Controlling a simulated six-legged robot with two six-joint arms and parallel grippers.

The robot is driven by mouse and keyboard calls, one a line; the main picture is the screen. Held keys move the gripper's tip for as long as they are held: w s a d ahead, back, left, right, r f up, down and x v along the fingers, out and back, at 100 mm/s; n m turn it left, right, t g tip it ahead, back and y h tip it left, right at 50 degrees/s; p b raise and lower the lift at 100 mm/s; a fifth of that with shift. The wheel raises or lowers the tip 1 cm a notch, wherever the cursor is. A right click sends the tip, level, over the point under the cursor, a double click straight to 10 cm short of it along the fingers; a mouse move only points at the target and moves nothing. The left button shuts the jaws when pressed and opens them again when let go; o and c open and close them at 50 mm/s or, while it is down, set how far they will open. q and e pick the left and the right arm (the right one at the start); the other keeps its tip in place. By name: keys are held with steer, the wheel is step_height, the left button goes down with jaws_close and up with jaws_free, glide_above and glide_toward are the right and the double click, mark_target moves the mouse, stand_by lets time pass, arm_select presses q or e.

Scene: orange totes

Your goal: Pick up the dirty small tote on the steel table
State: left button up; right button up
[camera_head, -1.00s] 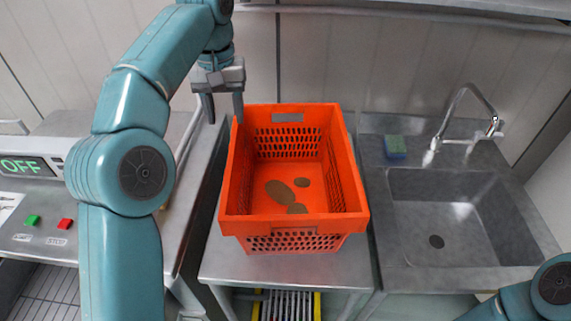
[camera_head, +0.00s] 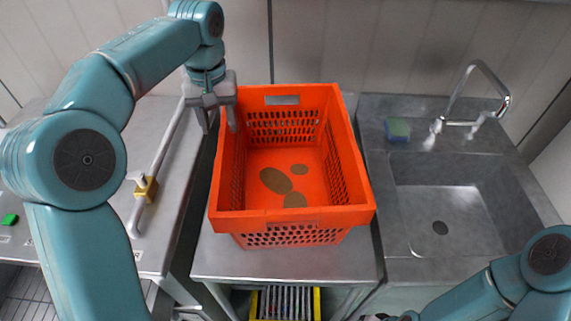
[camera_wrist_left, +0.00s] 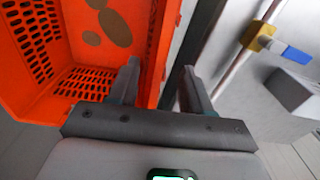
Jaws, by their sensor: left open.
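The orange tote (camera_head: 292,217) stands upright on the steel table (camera_head: 215,255), with brown stains on its inside floor and slotted walls. My left gripper (camera_head: 219,124) is open and empty at the tote's left wall, toward the far corner, pointing down. In the left wrist view, the left gripper (camera_wrist_left: 160,80) has one finger over the tote's inner side and the other beyond its outer side. The wall of the tote (camera_wrist_left: 152,50) shows between them. Whether the fingers touch it cannot be told.
A steel sink (camera_head: 447,205) with a tap (camera_head: 470,120) is on the right, a green and blue sponge (camera_head: 397,130) at its back left corner. A wall stands close behind.

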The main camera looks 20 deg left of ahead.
mark_target(222, 138)
arm_select(q)
steer(key=shift+w+f, duration=0.2)
steer(key=shift+f, duration=0.25)
step_height(222, 138, down, 5)
steer(key=shift+s, duration=0.15)
steer(key=shift+f, duration=0.1)
steer(key=shift+s+d, duration=0.1)
steer(key=shift+d, duration=0.05)
steer(key=shift+c, duration=0.9)
steer(key=shift+s+r, duration=0.1)
steer(key=shift+r, duration=0.1)
steer(key=c, duration=0.5)
jaws_close()
steer(key=shift+f, duration=0.1)
steer(key=shift+f, duration=0.1)
